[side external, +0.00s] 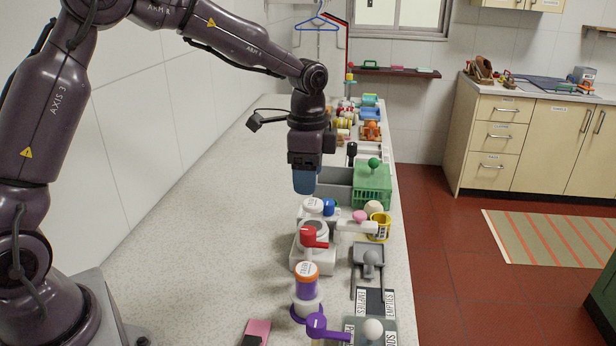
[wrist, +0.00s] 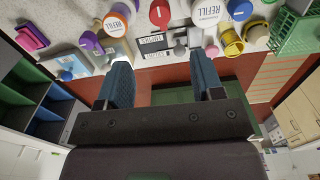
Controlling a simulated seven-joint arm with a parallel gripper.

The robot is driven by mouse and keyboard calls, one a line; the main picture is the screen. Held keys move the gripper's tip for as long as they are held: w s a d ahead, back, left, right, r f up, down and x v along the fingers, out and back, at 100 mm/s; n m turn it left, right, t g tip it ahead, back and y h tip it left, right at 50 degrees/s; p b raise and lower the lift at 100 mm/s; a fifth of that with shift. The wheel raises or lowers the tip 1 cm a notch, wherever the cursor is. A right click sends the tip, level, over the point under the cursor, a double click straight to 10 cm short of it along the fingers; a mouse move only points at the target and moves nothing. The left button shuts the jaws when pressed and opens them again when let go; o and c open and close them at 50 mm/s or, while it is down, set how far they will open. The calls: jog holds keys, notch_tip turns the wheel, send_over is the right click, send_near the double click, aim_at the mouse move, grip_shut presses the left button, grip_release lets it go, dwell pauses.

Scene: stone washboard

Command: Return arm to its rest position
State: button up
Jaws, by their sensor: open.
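My gripper (side external: 304,181) hangs from the arm, pointing down, above the far middle part of the speckled counter (side external: 190,215). Its blue fingers are near the grey bin beside the green crate. In the wrist view my gripper (wrist: 163,88) shows two blue fingers spread apart with nothing between them. The floor and the counter's edge show past the fingertips. The side view does not show clearly how high the fingers are above the things below.
A green crate (side external: 373,188) stands right of my gripper. A white device with a red lever (side external: 314,237), a purple-orange jar (side external: 306,282) and a yellow cup (side external: 380,226) stand nearer the camera. The counter's left side is mostly clear; a tiled wall (side external: 140,125) borders it.

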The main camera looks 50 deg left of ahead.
jog(key=s+d+r+n+t, duration=0.1)
jog(key=s+r+n, duration=0.3)
jog(key=s, duration=0.8)
jog(key=s+d+r+n+t, duration=0.1)
jog(key=s+r+n+t, duration=0.3)
jog(key=s+r, duration=0.3)
jog(key=s+n, duration=0.1)
jog(key=s, duration=0.4)
jog(key=shift+s+t, duration=0.15)
jog(key=shift+t, duration=0.15)
